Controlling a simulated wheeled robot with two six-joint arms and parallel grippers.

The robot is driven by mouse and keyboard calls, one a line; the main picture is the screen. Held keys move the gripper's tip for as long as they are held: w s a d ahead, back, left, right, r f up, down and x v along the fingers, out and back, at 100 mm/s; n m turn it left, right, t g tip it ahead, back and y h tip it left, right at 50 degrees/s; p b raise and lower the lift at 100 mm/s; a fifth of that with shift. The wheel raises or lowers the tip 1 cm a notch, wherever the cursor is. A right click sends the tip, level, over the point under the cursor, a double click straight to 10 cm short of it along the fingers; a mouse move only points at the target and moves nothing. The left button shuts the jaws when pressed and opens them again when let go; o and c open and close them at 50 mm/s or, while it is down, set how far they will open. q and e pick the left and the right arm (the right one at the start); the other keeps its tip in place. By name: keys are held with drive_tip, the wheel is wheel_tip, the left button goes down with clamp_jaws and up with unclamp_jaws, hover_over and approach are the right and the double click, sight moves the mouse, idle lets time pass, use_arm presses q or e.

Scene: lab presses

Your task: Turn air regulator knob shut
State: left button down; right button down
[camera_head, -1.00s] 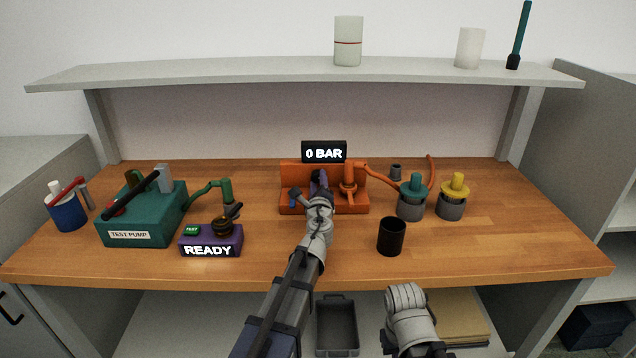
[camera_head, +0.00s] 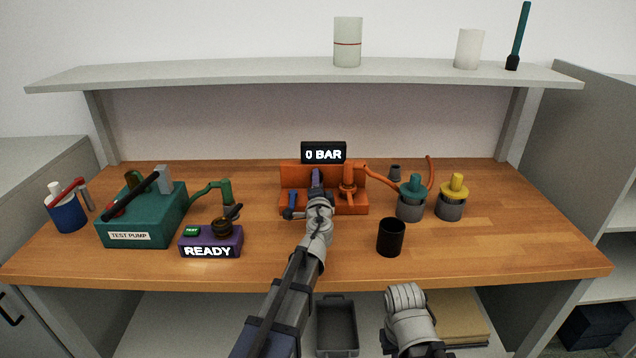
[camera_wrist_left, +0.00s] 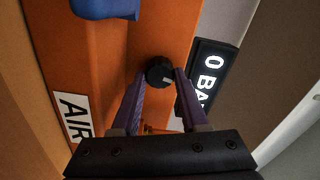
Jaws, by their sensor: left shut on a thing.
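The air regulator's orange panel (camera_head: 291,176) stands at the middle back of the bench under a black "0 BAR" display (camera_head: 324,153). In the left wrist view, a small dark round knob (camera_wrist_left: 160,72) with a light mark sits on the orange face. My left gripper (camera_wrist_left: 161,80) is shut on this knob, one purple finger on each side. In the head view, the left gripper (camera_head: 317,180) reaches the panel and hides the knob. A white "AIR" label (camera_wrist_left: 74,117) shows in the wrist view. My right arm is low at the front; its gripper does not show.
A black cup (camera_head: 391,237) stands right of my left arm. Teal-topped (camera_head: 412,197) and yellow-topped (camera_head: 453,196) fittings stand farther right. The purple "READY" box (camera_head: 211,242) and green test pump (camera_head: 143,218) are on the left. The right front of the bench is clear.

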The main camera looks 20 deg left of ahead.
use_arm(q)
drive_tip(key=shift+n, duration=1)
drive_tip(key=shift+c, duration=2.1)
unclamp_jaws()
drive_tip(key=shift+s, duration=0.15)
drive_tip(key=v, duration=0.7)
drive_tip(key=shift+s+d, duration=0.15)
drive_tip(key=shift+s, duration=0.2)
